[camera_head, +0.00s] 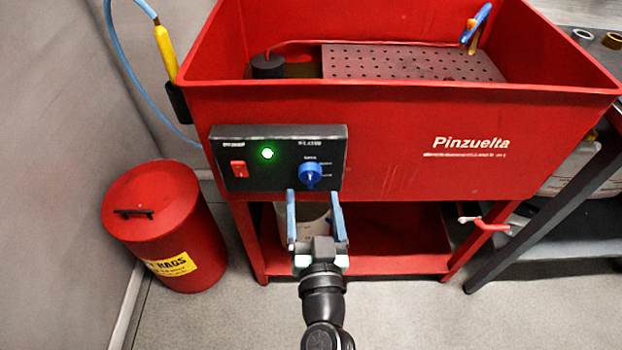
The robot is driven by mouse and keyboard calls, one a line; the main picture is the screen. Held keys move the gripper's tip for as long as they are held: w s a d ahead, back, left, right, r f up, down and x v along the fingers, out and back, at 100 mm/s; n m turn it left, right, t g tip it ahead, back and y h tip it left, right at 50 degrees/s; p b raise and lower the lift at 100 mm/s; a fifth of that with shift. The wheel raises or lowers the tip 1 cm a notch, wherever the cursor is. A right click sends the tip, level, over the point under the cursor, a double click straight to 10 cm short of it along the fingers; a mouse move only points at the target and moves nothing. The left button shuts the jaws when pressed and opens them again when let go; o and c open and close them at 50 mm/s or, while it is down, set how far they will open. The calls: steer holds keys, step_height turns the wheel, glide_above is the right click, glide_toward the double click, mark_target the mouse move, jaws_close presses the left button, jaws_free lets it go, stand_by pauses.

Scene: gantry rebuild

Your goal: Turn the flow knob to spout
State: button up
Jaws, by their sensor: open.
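The flow knob (311,175) is a blue round knob on the right side of the black control panel (262,187). The panel is on the front of the red parts washer (390,140). A pale mark on the knob looks to point downward, but the small labels around it are too blurred to read. My gripper (313,200) is open, with its two blue-grey fingers just below the knob in the picture, one to each side. Nothing shows between the fingertips. I cannot tell how far they are from the panel.
A red switch (238,169) and a lit green lamp (267,154) are left of the knob. A red rags bin (155,220) stands left. A red-handled valve (484,223) is low right. A perforated tray (405,63) lies in the basin.

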mark_target(311, 184)
steer(key=shift+w+a, duration=0.15)
steer(key=shift+w, duration=1.9)
jaws_close()
